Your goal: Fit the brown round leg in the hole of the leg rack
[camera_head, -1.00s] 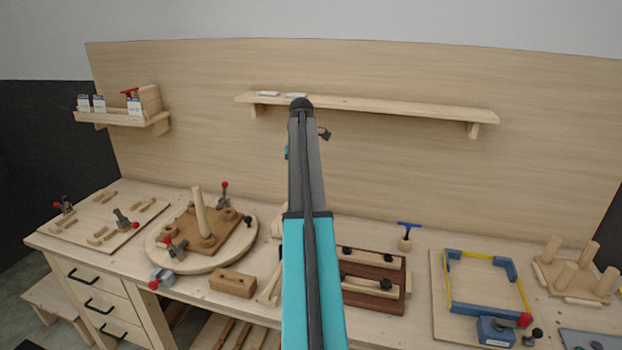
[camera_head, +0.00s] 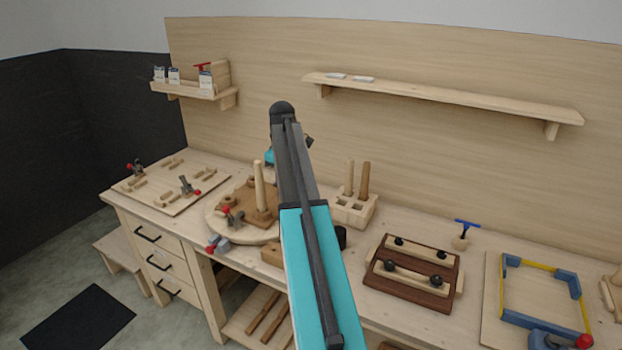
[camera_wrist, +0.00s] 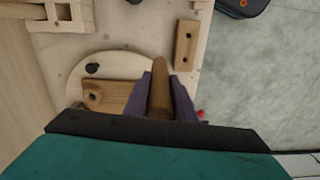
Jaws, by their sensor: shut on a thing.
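A brown round leg (camera_wrist: 160,92) is held between the two purple fingers of my gripper (camera_wrist: 163,98) in the wrist view, pointing away from the camera. In the head view my arm hides the gripper and the held leg. The leg rack (camera_head: 354,212) is a light wooden block with holes on the bench, just right of my arm. A light leg (camera_head: 349,177) and a brown leg (camera_head: 364,180) stand upright in it. Part of the rack also shows at the upper left of the wrist view (camera_wrist: 76,24), apart from the held leg.
A round board with a brown seat (camera_head: 235,205) and an upright light leg (camera_head: 259,187) lies left of my arm. A two-hole brown block (camera_wrist: 186,45) lies near the bench edge. A dark clamping jig (camera_head: 412,275) stands right; a shelf (camera_head: 440,95) hangs above.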

